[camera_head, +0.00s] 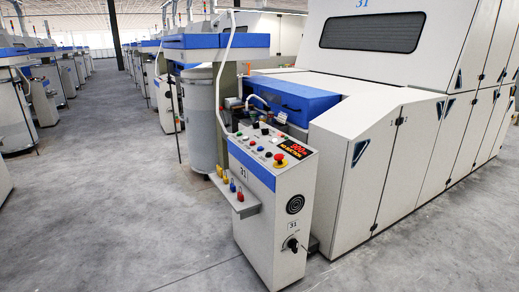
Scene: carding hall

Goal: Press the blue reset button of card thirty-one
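The control console (272,230) of card thirty-one stands in the middle of the view, with labels reading 31 on its front. Its sloped top panel (262,143) carries a row of small coloured buttons. A small bluish button (268,154) appears near the lower end of the row, beside a red mushroom button on a yellow base (280,160). The buttons are too small to read any labels. A lit display (292,150) shows red and amber text that seems to read NO SUCTION. Neither of my grippers is in view.
The large white card machine (370,110), marked 31, stands behind and right of the console. A small shelf (246,207) with yellow, blue and red items juts from its left side. A grey can (200,115) stands behind. Grey floor (130,220) is clear in front and left.

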